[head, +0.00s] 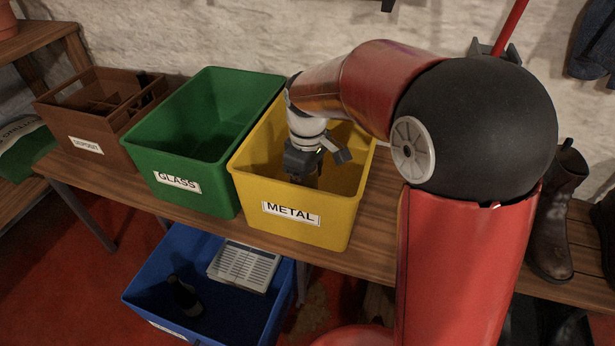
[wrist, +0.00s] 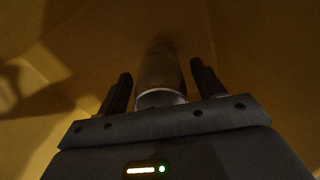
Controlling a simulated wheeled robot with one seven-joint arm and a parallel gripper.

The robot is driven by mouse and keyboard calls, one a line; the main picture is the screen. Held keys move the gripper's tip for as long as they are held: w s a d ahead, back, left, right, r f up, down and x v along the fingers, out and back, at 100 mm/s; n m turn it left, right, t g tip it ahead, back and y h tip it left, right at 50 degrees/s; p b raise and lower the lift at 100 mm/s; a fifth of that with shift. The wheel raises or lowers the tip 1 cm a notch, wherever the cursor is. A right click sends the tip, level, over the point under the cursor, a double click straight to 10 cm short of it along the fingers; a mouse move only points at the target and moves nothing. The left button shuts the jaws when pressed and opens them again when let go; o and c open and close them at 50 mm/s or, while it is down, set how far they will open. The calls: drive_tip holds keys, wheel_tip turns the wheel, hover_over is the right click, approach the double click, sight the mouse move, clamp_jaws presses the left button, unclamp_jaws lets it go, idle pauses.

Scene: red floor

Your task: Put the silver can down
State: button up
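The silver can (wrist: 162,72) shows in the wrist view, dim and brownish in the shade, with a pale rim at its near end. It lies between the two fingers of my gripper (wrist: 161,70), with a narrow gap on each side. The fingers stand apart and do not appear to press on it. In the head view my gripper (head: 303,176) points down inside the yellow bin labelled METAL (head: 293,230). The can cannot be made out in the head view. Whether it touches the bin's floor is hard to tell.
A green bin labelled GLASS (head: 185,198) stands left of the yellow bin, and a brown divided crate (head: 85,148) beyond it. All stand on a wooden bench (head: 375,235). A blue bin (head: 150,290) below holds a dark bottle (head: 185,296). Boots (head: 553,215) stand at right.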

drive_tip(key=shift+r, duration=0.1)
wheel_tip(320, 180, up, 12)
drive_tip(key=shift+r+p, duration=0.1)
drive_tip(key=shift+p, duration=0.6)
drive_tip(key=s+d+f+m+t, duration=0.1)
drive_tip(key=s+d+m+t, duration=0.1)
drive_tip(key=s+d+m, duration=0.4)
drive_tip(key=s+d+f+m+t, duration=0.1)
drive_tip(key=s+d+m+t, duration=0.2)
drive_tip(key=s, duration=1)
drive_tip(key=d+m, duration=0.2)
drive_tip(key=d, duration=0.2)
drive_tip(key=shift+s+d+m+t, duration=0.3)
drive_tip(key=shift+d+m, duration=0.1)
